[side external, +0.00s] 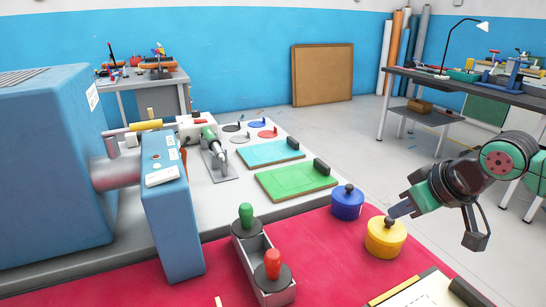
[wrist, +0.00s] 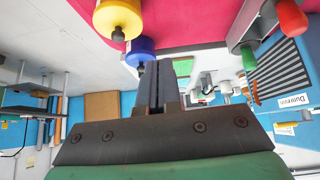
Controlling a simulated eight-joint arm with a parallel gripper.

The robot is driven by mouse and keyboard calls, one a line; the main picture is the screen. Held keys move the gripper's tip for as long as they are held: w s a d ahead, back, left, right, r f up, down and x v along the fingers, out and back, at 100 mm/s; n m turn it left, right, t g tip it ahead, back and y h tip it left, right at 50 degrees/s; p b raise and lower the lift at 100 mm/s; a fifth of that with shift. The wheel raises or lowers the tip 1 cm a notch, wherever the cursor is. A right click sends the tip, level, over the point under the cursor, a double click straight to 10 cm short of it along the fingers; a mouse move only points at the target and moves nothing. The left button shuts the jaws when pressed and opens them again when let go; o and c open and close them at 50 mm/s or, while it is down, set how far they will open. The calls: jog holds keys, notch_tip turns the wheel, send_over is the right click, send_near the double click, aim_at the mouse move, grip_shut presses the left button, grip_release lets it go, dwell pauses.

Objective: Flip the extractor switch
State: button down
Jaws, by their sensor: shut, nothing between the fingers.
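A large blue machine (side external: 50,170) with a vent on top stands at the left; a grey pipe joins it to a narrower blue box (side external: 173,215). A white plate (side external: 166,176) and small red marks show on that box's top; I cannot tell which part is the extractor switch. In the wrist view, the striped vent (wrist: 283,68) is at the right, beside a "Duforain" label (wrist: 291,99). My gripper (side external: 392,213) is at the right in the side view, shut and empty, its fingertips near the yellow lidded pot (side external: 386,238). Its closed fingers (wrist: 157,72) point into the scene.
A blue lidded pot (side external: 347,204) stands beside the yellow one. Green-handled (side external: 245,215) and red-handled (side external: 272,265) tools sit in a grey holder. Green (side external: 297,181) and light-blue (side external: 270,153) boards lie on the bench. Red surface is free between the holder and pots.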

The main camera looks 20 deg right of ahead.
jog(key=w+a+r+t+h, duration=0.1)
jog(key=w+a+r, duration=0.35)
jog(key=a, duration=0.25)
jog(key=w+a+r+t, duration=0.1)
jog(key=a+r+t, duration=0.2)
jog(key=a, duration=0.9)
jog(key=a+r+n+t, duration=0.1)
jog(key=a+r+t, duration=0.3)
jog(key=a, duration=0.8)
jog(key=shift+w+r+y, duration=0.35)
jog(key=shift+w+y, duration=0.05)
jog(key=shift+w, duration=0.1)
send_over(171, 186)
jog(key=f, duration=0.2)
jog(key=shift+w+a+f, duration=0.25)
jog(key=shift+f, duration=0.1)
notch_tip(171, 186, down, 2)
jog(key=shift+s+d+f, duration=0.15)
jog(key=shift+f, duration=0.1)
jog(key=shift+d+f, duration=0.1)
jog(key=shift+f, duration=0.5)
